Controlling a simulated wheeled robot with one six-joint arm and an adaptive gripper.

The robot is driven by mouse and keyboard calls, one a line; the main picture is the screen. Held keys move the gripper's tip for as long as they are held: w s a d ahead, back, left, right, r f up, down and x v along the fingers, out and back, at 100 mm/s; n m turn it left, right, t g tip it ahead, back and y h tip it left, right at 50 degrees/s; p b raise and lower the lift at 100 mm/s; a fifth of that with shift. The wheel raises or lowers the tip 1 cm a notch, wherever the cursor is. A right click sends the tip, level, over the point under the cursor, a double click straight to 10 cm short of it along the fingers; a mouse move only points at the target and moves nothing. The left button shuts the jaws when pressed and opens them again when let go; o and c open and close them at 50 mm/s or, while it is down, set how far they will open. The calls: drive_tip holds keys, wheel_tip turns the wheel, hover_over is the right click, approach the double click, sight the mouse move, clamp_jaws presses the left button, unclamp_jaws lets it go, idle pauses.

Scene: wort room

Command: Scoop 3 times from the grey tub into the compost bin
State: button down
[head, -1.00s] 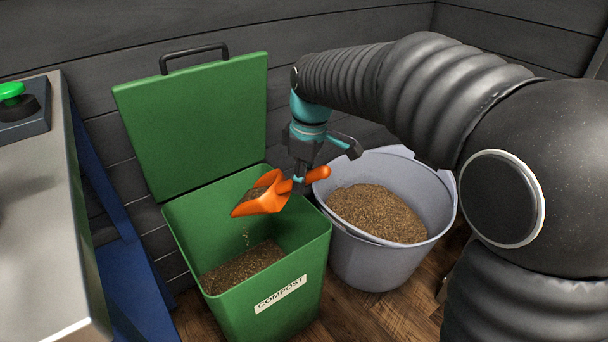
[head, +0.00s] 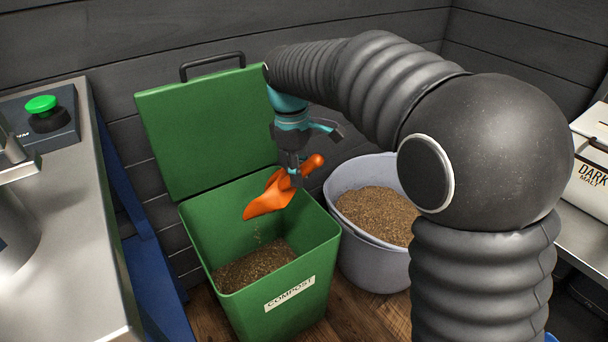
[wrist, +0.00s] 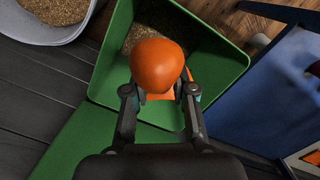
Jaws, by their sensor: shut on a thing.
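The orange scoop (head: 268,197) is held by its handle in my gripper (head: 292,176), which is shut on it. The scoop is above the open compost bin (head: 321,248), tilted mouth-down to the left, and a few grains fall from its lip. The green bin has its lid (head: 205,135) raised at the back and brown grain (head: 258,266) inside. The grey tub (head: 372,268) stands just right of the bin, with brown grain (head: 378,212) in it. In the wrist view the scoop (wrist: 157,66) hides part of the bin's inside.
A white dark malt box (head: 590,165) stands on a counter at the right. The dark plank wall is close behind the bin.

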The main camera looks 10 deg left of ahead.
sight(277, 184)
drive_tip(key=shift+w+a+r+h, duration=0.25)
drive_tip(key=shift+a+r+h, duration=0.65)
drive_tip(key=shift+a, duration=0.25)
drive_tip(key=shift+w+a+r+g+h, duration=0.2)
drive_tip(key=shift+a+r+h, duration=0.15)
drive_tip(key=shift+a, duration=0.45)
drive_tip(key=shift+w+a+r+g+h, duration=0.15)
drive_tip(key=shift+a+r+h, duration=0.25)
drive_tip(key=shift+a, duration=0.35)
drive_tip(key=shift+w+a+r+g+h, duration=0.2)
drive_tip(key=shift+a+h, duration=0.25)
drive_tip(key=shift+a, duration=0.35)
drive_tip(key=shift+b, duration=0.35)
drive_tip(key=r+t+y+b, duration=0.1)
drive_tip(key=y+b, duration=0.3)
drive_tip(key=d+r+y+b, duration=0.1)
drive_tip(key=y+b, duration=0.3)
drive_tip(key=b, duration=0.1)
drive_tip(key=r+t+y+b, duration=0.1)
drive_tip(key=y+b, duration=0.2)
drive_tip(key=b, duration=0.2)
drive_tip(key=shift+s+d+t+y, duration=0.15)
drive_tip(key=shift+t+y, duration=0.2)
drive_tip(key=shift+y, duration=0.05)
